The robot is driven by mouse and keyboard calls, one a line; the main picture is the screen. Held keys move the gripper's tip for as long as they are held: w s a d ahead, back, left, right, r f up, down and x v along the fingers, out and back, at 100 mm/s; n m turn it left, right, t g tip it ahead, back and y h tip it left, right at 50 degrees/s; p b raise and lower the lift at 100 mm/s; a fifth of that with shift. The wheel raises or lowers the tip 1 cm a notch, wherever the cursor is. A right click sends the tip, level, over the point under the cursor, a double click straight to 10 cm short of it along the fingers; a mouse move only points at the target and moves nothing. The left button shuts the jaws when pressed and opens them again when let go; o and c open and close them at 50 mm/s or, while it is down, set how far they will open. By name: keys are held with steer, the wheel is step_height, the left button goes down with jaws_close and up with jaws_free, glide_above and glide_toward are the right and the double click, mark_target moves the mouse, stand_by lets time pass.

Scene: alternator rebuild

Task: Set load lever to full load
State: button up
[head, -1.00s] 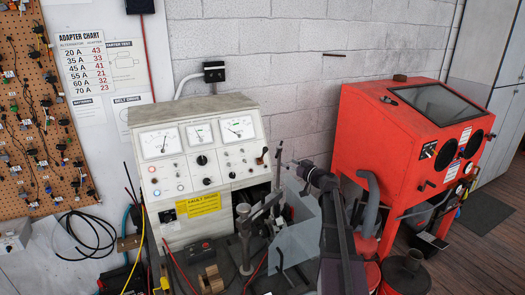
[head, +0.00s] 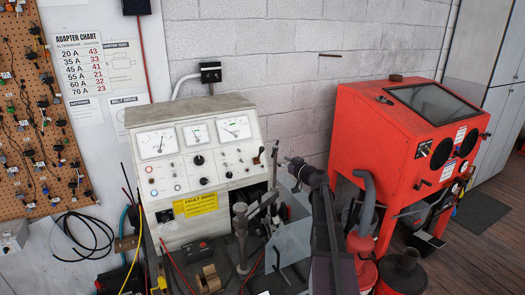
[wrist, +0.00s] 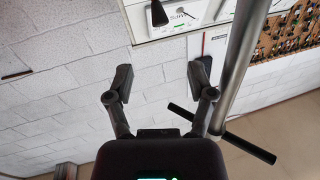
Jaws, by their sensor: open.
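A small dark lever (head: 257,159) stands at the right end of the bench's sloped panel. I take it for the load lever; its marks are too small to read. A dark knob (wrist: 158,14) at the top of the wrist view, by the panel, is probably its end. My gripper (wrist: 160,80) is open, with nothing between its two fingers. In the head view my gripper (head: 289,160) is seen side-on, right of the lever and apart from it. The fingers are small and partly lost against the wall there.
The test bench (head: 165,200) has gauges and a yellow label. A thin upright rod (head: 275,155) stands between lever and gripper. A grey bar (wrist: 240,60) and black crossbar (wrist: 250,147) lie close to the right finger. A clear guard (head: 287,240) and red cabinet (head: 375,150) flank my arm.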

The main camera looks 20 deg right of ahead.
mark_target(261, 149)
steer(key=x, duration=1.3)
steer(key=shift+w, duration=0.1)
jaws_close()
